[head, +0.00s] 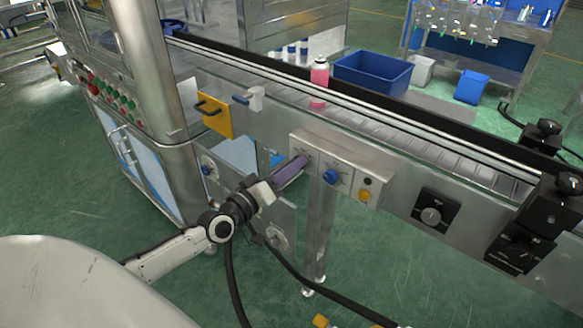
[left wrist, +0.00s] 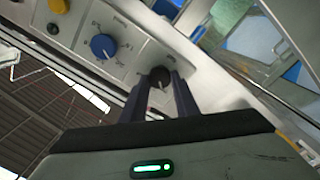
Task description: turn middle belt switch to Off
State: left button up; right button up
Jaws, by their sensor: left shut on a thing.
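A grey control panel (head: 322,158) is fixed to the side of the conveyor. My left gripper (head: 301,163) reaches its left end, and the fingers cover the knob there. In the left wrist view, the fingers of my left gripper (left wrist: 159,84) are shut on a small black knob (left wrist: 160,74) with a pale pointer line. A blue knob (head: 332,177) sits beside it, apart from the fingers; it also shows in the left wrist view (left wrist: 103,46). The labels are too small to read, so I cannot tell which knob is the middle belt switch. My right gripper is not in view.
A black button and a yellow button (head: 364,196) are right of the blue knob. A separate black-plated knob (head: 431,216) is farther right. A pink bottle (head: 319,82) stands on the conveyor (head: 400,135). A dark cable hangs below my left arm.

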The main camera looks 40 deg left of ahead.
pick_arm(q)
jog(key=shift+n, duration=0.5)
jog(key=o, duration=1.1)
jog(key=shift+c, duration=0.2)
jog(key=shift+s, duration=0.15)
jog(key=s, duration=1)
jog(key=shift+a, duration=0.4)
